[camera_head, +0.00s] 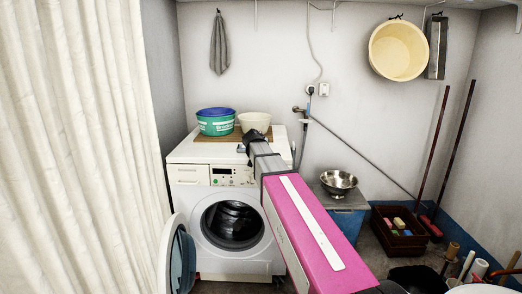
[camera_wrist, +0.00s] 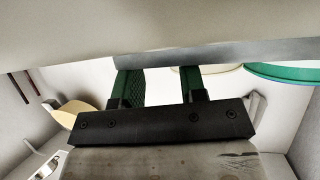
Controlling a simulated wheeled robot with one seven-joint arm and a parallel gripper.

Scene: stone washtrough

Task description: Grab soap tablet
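I cannot pick out a soap tablet for certain. Several small coloured blocks, among them a yellow one (camera_head: 399,223), lie in a dark red-brown crate (camera_head: 416,246) on the floor at the right of the head view; they may be soap bars or sponges. My gripper (camera_head: 252,136) is over the white washing machine's top (camera_head: 205,152), far from the crate. In the wrist view my gripper (camera_wrist: 162,78) shows two green fingers with a gap between them. It is open, and nothing shows between the fingers.
A blue-and-green basin (camera_head: 215,122) and a cream bowl (camera_head: 255,122) stand on a board at the back of the washing machine. Its round door (camera_head: 178,262) hangs open. A metal bowl (camera_head: 339,183) sits on a grey-lidded blue box (camera_head: 345,202). A cream curtain (camera_head: 75,150) fills the left.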

